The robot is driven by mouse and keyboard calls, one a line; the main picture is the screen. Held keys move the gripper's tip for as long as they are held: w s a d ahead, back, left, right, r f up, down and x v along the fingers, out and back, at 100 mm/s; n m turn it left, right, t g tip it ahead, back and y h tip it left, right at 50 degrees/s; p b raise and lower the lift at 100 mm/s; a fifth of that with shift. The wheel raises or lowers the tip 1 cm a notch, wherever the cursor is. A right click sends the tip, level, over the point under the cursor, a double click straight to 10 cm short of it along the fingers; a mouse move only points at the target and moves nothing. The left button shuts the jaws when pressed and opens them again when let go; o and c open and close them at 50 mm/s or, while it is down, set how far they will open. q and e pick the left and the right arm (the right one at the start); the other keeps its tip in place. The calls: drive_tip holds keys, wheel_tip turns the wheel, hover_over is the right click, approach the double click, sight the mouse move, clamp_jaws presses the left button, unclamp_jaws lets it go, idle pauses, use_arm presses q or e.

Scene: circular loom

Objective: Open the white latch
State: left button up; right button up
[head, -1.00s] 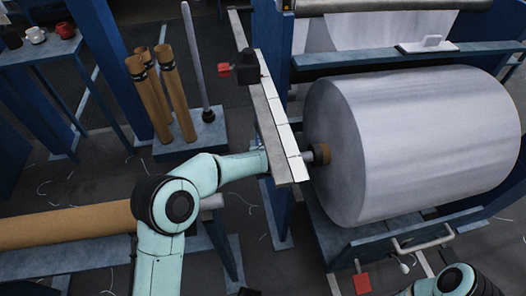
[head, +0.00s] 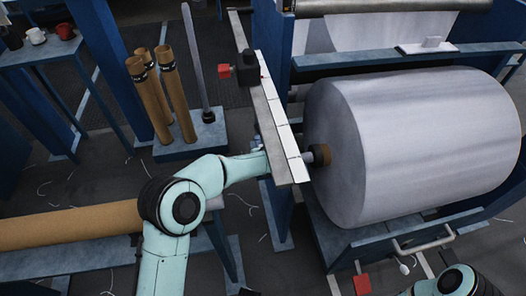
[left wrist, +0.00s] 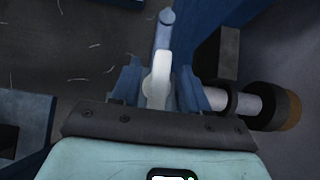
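The white latch (left wrist: 158,80) shows in the left wrist view as a pale upright lever with a blue-grey bar beyond it. My left gripper (left wrist: 159,78) has one blue finger on each side of this lever. The fingers look apart, with narrow gaps to the lever, so I see no firm grip. In the head view my left arm reaches to the grey and white beam beside the roll's shaft. The beam hides the fingers and the latch there. My right gripper is not in view; only part of my right arm shows at the bottom right.
A large white roll (head: 420,140) on a shaft (head: 318,155) fills the right. The beam (head: 277,120) stands left of it. Brown tubes (head: 172,95) stand on a blue base at the left. A long brown tube (head: 70,225) lies at the lower left.

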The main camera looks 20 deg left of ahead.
use_arm(q)
drive_tip(key=shift+s+r, duration=0.1)
drive_tip(key=shift+r, duration=0.05)
drive_tip(key=shift+s+d+r+p, duration=0.2)
drive_tip(key=shift+s+r+p, duration=0.05)
drive_tip(key=shift+r+p, duration=0.15)
drive_tip(key=s+d+b, duration=0.2)
drive_tip(key=s+d, duration=0.4)
drive_tip(key=s, duration=0.4)
drive_tip(key=shift+s, duration=0.25)
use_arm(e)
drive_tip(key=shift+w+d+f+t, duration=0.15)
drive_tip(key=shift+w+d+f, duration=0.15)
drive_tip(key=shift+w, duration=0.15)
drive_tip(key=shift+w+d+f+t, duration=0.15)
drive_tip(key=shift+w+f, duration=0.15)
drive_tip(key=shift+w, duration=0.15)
use_arm(q)
drive_tip(key=shift+f, duration=0.1)
